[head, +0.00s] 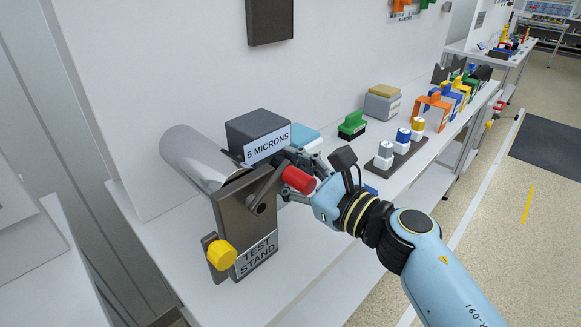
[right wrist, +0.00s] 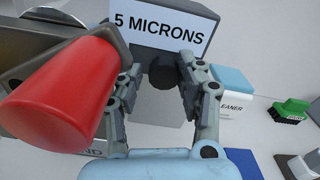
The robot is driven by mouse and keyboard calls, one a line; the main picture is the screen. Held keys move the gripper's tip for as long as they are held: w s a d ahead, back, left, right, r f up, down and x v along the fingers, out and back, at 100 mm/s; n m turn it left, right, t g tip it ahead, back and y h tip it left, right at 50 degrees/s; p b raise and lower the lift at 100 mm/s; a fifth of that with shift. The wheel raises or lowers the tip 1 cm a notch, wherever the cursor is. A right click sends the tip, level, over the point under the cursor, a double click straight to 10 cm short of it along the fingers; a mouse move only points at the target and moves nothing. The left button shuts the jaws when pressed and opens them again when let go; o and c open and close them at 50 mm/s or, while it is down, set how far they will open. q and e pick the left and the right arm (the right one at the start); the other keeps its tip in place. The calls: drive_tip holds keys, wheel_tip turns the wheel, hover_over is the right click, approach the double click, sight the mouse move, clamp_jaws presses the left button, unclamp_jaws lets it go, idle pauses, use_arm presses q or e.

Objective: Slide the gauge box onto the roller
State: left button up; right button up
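The gauge box (head: 258,130) is a dark grey block with a white "5 MICRONS" label; it also shows in the right wrist view (right wrist: 165,25). It stands at the right side of the pale silver roller (head: 192,158), behind the test stand (head: 245,225); whether it touches the roller is hidden. My right gripper (head: 290,160) is at the box's label side. In the right wrist view its fingers (right wrist: 163,80) close in from both sides on a dark round knob below the label and seem to touch it. My left gripper is not in view.
A red crank handle (right wrist: 65,95) on the test stand is close beside my right gripper. A yellow knob (head: 221,254) is on the stand's front left. A blue-topped cleaner tub (right wrist: 232,90), green brush (head: 352,124) and row of capped weights (head: 402,138) stand to the right.

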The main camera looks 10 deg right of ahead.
drive_tip(key=shift+o, duration=1.1)
drive_tip(key=shift+a, duration=0.1)
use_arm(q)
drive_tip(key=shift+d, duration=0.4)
use_arm(e)
drive_tip(key=shift+o, duration=0.2)
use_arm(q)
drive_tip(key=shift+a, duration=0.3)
